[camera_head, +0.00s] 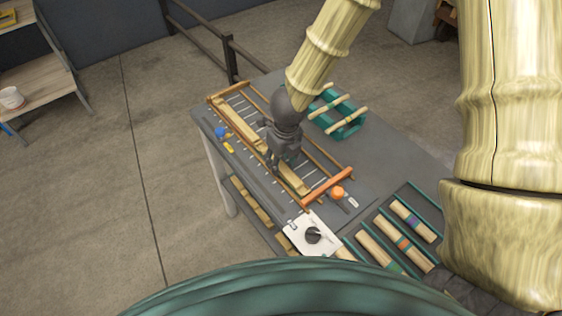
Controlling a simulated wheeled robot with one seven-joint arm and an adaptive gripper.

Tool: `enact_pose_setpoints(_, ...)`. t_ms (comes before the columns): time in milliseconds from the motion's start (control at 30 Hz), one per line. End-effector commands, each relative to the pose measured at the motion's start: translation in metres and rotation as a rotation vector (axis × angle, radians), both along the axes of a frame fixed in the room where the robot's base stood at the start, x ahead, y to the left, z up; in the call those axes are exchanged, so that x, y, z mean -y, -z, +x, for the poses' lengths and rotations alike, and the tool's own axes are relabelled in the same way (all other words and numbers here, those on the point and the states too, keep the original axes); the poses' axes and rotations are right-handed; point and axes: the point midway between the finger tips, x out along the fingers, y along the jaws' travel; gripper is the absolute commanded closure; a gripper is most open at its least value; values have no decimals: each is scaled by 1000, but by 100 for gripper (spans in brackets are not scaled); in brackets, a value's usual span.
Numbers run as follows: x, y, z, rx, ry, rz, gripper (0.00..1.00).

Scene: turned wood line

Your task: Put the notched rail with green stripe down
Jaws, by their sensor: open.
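A long pale wooden rail (236,122) lies lengthwise in a wooden frame with thin cross rods (328,187) on the grey table. My gripper (272,168) is open at the middle of this rail, with its fingers pointing down. The gripper covers part of the rail, and I cannot tell whether the fingers touch it. No green stripe or notches can be made out on the rail at this size.
A teal rack (341,120) with pale rods stands right of the frame. Striped wooden pieces (404,247) lie in teal-edged slots at the near right.

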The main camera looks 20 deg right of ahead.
Motion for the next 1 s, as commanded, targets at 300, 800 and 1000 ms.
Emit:
enact_pose_setpoints(300,2,-58,-6,2,2,3,54)
enact_pose_setpoints(800,4,-99,-11,0,-1,0,54)
enact_pose_setpoints(1000,4,-100,-11,-1,-1,0,54)
